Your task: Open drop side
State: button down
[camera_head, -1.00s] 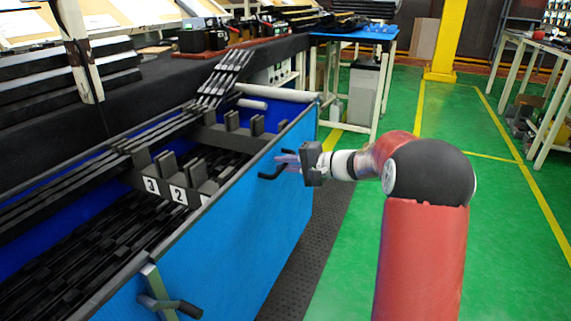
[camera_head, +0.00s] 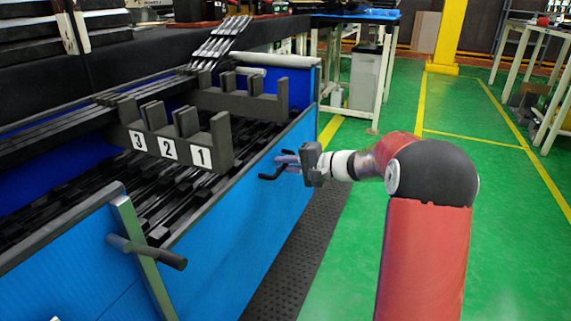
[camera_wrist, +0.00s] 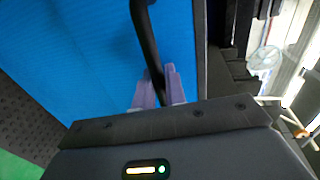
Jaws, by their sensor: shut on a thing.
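The drop side is a blue panel (camera_head: 235,235) on the front of a long bin, with its top edge below the top of the post (camera_head: 145,250) at left. My gripper (camera_head: 287,161) is at this handle, outside the panel. In the wrist view, the pale purple fingers (camera_wrist: 160,90) are closed around the lower end of the black handle (camera_wrist: 147,40), against the blue face. The exact contact is partly hidden by the gripper body.
A second blue panel (camera_head: 70,265) and a dark latch lever (camera_head: 150,252) stand at left. Grey slotted holders (camera_head: 170,140) numbered 3, 2, 1 sit over black trim strips in the bin. A blue-topped table (camera_head: 360,15) stands behind.

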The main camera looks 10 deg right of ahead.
jog(key=shift+r, duration=0.15)
jog(key=c, duration=1.6)
grip_release()
jog(key=shift+r, duration=0.1)
jog(key=shift+o, duration=0.2)
jog(key=v, duration=0.8)
jog(key=shift+a+p, duration=0.1)
jog(key=shift+p, duration=0.2)
